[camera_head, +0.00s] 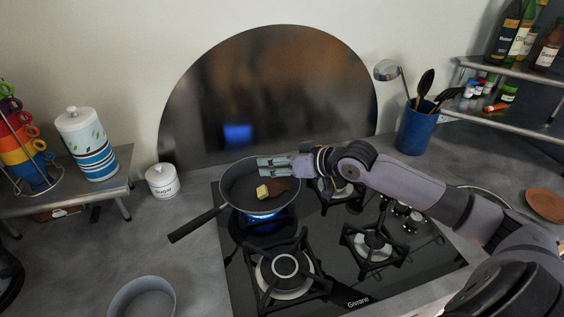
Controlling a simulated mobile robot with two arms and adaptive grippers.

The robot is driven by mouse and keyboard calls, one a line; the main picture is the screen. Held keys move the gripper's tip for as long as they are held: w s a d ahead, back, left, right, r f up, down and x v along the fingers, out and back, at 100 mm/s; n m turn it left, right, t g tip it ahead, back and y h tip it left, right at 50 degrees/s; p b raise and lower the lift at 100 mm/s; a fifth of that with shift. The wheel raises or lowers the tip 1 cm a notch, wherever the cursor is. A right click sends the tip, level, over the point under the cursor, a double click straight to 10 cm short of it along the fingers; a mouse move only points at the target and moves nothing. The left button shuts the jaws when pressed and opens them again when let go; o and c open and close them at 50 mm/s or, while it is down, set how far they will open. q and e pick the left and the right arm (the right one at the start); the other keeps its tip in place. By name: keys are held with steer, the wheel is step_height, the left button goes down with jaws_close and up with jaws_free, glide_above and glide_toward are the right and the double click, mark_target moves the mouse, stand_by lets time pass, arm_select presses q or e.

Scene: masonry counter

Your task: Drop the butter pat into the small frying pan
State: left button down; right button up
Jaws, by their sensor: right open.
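The small frying pan (236,197) sits on the back left burner, its black handle pointing to the front left. A blue flame shows under it. The yellow butter pat (263,191) is inside the pan, near its middle, next to a brown piece (280,186) that looks like meat. My right gripper (262,168) reaches in from the right over the pan's back part. Its fingers are open and point left, above and behind the butter, apart from it. My left gripper is not in view.
The black gas hob (330,285) has free burners in front and to the right. A white sugar jar (162,181) stands left of the pan. A grey bowl (143,300) is at the front left. A blue utensil pot (415,130) stands at the back right.

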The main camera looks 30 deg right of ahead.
steer(key=v, duration=1.2)
stand_by(0.5)
stand_by(0.4)
